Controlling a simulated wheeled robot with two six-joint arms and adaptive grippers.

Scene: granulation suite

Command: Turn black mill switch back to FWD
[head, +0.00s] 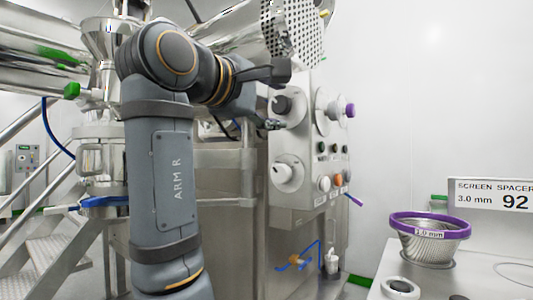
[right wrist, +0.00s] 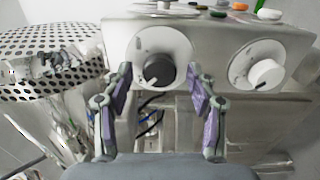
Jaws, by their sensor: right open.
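The black mill switch (head: 283,104) is a round black knob on a pale disc, high on the left of the steel control panel. In the right wrist view the black switch (right wrist: 158,71) carries a small pale mark toward its lower left; I cannot read any FWD label. My right gripper (head: 281,98) is open at the panel, with one finger above and one below the switch. In the right wrist view its fingertips (right wrist: 161,78) stand on either side of the knob, apart from it. My left gripper is not in view.
A white knob (head: 284,172) sits below the black switch, and beside it in the right wrist view (right wrist: 266,74). Coloured buttons (head: 323,183) and a purple knob (head: 350,110) are further right. A perforated steel guard (head: 293,28) is above. A purple-rimmed sieve (head: 430,245) stands at the lower right.

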